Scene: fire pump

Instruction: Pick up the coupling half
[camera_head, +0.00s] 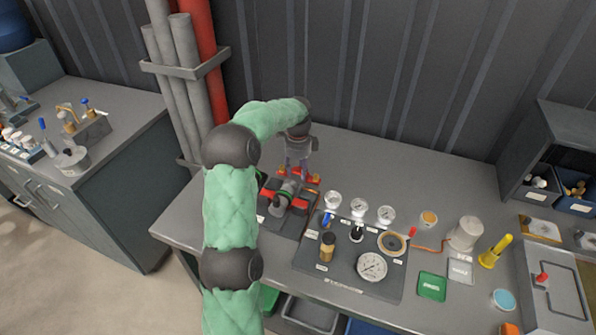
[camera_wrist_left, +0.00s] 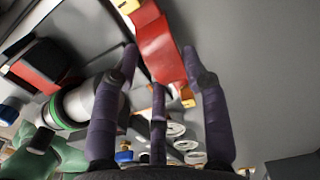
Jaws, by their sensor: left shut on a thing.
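My left gripper (camera_head: 298,170) reaches down over the back of the table from the end of the green-sleeved arm. In the left wrist view its dark purple fingers (camera_wrist_left: 160,68) are closed about a red piece with yellow ends (camera_wrist_left: 160,45), which looks like the coupling half. In the head view red and orange parts of this piece (camera_head: 314,179) show at the fingertips. Whether it touches the table is unclear. Beside it is a grey cylindrical pump body with a green ring (camera_wrist_left: 78,103) and another red block (camera_wrist_left: 42,65). My right gripper is out of view.
A dark gauge panel (camera_head: 330,262) with several dials lies to the right of the gripper. Further right are a white cylinder (camera_head: 466,234), a yellow funnel-like object (camera_head: 494,252) and a green card (camera_head: 432,287).

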